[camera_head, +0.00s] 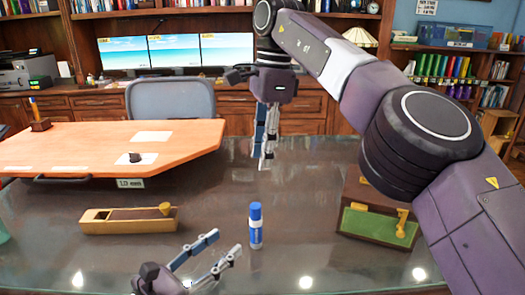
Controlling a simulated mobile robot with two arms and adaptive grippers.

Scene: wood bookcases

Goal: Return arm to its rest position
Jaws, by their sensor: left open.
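My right arm (345,65) reaches in from the right edge and bends high over the desk. My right gripper (264,162) points straight down near the far edge of the dark glossy desk. Its fingers look close together from this side, and nothing shows in them; whether they are fully shut is unclear. My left gripper (226,243) is low at the front of the view, with its two fingers spread and nothing between them. The rest of my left arm is out of view.
A blue glue stick (256,226) stands upright on the glossy desk (310,215), right of my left gripper. A green-and-wood case (375,225) sits under my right arm. An orange-topped table (90,145) and chair (171,98) are behind.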

